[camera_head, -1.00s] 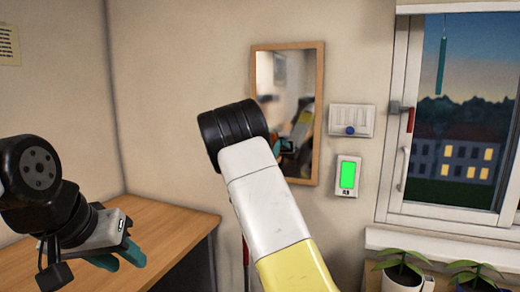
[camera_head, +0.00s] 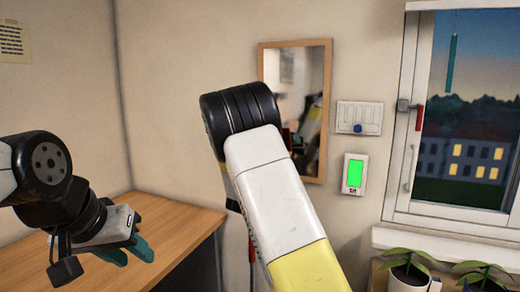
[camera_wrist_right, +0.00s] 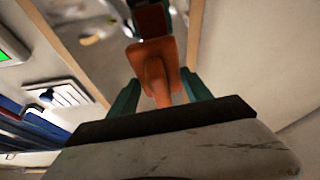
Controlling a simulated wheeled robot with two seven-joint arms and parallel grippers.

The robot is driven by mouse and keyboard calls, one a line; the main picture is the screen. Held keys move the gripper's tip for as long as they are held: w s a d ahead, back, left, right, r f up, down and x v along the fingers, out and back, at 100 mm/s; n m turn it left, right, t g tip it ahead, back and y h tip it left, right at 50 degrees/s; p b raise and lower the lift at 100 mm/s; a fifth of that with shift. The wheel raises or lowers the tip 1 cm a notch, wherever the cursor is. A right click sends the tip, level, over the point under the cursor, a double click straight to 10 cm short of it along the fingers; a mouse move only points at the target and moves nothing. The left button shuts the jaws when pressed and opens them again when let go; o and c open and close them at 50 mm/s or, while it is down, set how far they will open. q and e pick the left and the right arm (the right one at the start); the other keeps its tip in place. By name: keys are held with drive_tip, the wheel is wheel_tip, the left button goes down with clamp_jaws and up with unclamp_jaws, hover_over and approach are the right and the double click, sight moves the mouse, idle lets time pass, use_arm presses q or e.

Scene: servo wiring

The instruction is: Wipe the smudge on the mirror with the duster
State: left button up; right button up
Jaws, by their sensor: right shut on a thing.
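The mirror (camera_head: 311,72) hangs on the back wall in a wooden frame, in the middle of the head view. I cannot make out a distinct smudge on its glass. My right arm crosses in front of its lower left part and hides my right gripper there. In the right wrist view, the teal fingers of my right gripper (camera_wrist_right: 160,92) are shut on the orange handle of the duster (camera_wrist_right: 157,62). My left gripper (camera_head: 128,254) is open and empty above the desk.
A wooden desk (camera_head: 165,235) stands at the left. Right of the mirror are a white switch panel (camera_head: 358,117) and a small device with a green screen (camera_head: 355,173). A window (camera_head: 465,120) with a red-handled latch and potted plants (camera_head: 408,270) are at the right.

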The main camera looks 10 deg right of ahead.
drive_tip(key=shift+s+a, duration=0.45)
drive_tip(key=shift+s, duration=0.15)
drive_tip(key=shift+s+a, duration=0.4)
drive_tip(key=shift+s, duration=0.2)
drive_tip(key=shift+f, duration=0.1)
